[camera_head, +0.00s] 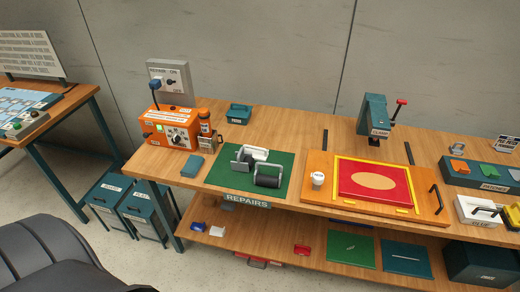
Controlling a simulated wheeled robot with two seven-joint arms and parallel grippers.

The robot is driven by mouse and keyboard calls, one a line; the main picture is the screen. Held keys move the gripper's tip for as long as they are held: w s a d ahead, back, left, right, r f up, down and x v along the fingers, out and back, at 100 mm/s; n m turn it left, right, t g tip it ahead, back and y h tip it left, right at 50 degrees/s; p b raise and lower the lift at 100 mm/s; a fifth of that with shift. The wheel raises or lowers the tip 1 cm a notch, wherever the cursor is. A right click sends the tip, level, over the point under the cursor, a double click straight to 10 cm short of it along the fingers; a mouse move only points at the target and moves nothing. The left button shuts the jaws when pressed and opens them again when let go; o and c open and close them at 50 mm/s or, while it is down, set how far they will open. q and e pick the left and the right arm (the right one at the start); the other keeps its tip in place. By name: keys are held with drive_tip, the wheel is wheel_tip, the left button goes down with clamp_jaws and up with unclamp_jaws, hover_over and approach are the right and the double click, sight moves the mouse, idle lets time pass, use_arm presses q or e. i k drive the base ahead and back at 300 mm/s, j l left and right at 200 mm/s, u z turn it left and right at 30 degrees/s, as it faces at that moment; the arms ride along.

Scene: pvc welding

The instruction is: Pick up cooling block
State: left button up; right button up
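A teal block with a raised handle on top and a small pale label (239,114) stands upright at the back of the wooden workbench. Its label is too small to read, so I cannot be sure that it is the cooling block. A smaller plain teal block (193,166) lies near the front left edge, beside the green mat. Nothing is touching either block. Neither of my grippers is in view.
The orange control unit (170,130) with a bottle beside it stands left of the handled block. The green mat (222,172) carries grey and dark parts. Bare bench surrounds the handled block.

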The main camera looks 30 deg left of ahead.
sight(258, 155)
drive_tip(key=i+u, duration=0.1)
drive_tip(key=u, duration=0.25)
drive_tip(key=l+u, duration=0.1)
drive_tip(key=u, duration=0.25)
drive_tip(key=i+l+u, duration=0.1)
drive_tip(key=u, duration=0.25)
